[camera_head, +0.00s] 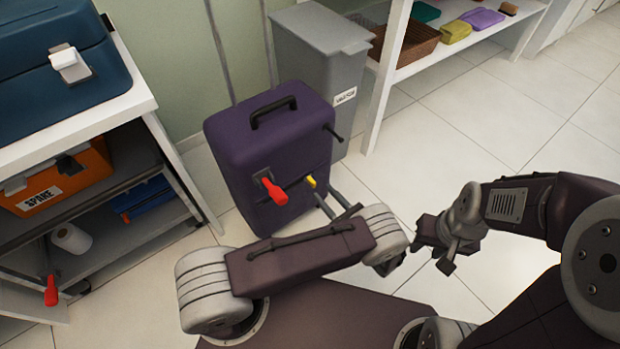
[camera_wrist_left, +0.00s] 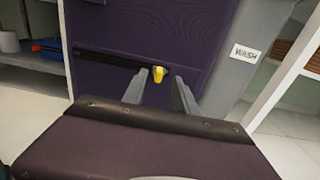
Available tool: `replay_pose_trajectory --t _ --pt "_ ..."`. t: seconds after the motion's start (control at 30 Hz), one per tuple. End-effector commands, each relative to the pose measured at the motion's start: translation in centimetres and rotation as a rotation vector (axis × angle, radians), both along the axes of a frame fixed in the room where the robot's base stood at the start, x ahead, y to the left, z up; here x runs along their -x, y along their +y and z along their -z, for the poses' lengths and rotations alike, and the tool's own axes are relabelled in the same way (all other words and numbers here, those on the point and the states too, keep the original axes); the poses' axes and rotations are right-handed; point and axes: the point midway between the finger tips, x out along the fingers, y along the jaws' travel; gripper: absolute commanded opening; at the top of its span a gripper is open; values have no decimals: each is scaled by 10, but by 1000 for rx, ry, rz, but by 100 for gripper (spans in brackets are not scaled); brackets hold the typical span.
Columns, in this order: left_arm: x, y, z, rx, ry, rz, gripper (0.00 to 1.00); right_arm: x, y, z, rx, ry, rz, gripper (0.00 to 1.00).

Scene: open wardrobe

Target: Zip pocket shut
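A purple suitcase (camera_head: 262,140) stands upright on the floor with a dark handle on top. A dark zip track crosses its face, and a yellow zip pull (camera_head: 311,181) sits on it. The pull also shows in the left wrist view (camera_wrist_left: 158,73). A red tab (camera_head: 274,190) hangs at the left of the track in the head view. My left gripper (camera_head: 324,190) is open, its fingers pointing at the suitcase on either side of the pull; I cannot tell whether they touch it. My right gripper (camera_head: 436,250) is open and empty, away from the suitcase.
A grey bin (camera_head: 315,60) labelled WASH stands behind the suitcase. A white shelf with a basket (camera_head: 405,42) and folded cloths is at the back right. At left, a shelf unit holds a blue case (camera_head: 60,90) and an orange box (camera_head: 65,180). Floor to the right is clear.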

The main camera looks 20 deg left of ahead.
Motion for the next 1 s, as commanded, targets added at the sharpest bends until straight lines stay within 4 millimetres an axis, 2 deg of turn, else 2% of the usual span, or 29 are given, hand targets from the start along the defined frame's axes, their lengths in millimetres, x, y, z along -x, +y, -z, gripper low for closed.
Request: replay_pose_trajectory --t 0.1,0.3,0.43,0.67,0.8,1.0 --pt "-16 23 5 0 1 -7 35 0 0 15 0 0 0 36" --pt "-37 49 4 0 0 -5 35 0 0 29 0 0 0 36" --pt "-43 56 2 1 1 -3 35 0 0 31 0 0 0 36" --pt "-44 57 0 1 1 -1 35 0 0 30 0 0 0 36" --pt "-44 57 0 1 1 -1 0 0 0 30 0 0 0 36" --pt "-44 56 0 1 1 -1 0 0 0 30 0 0 0 36"
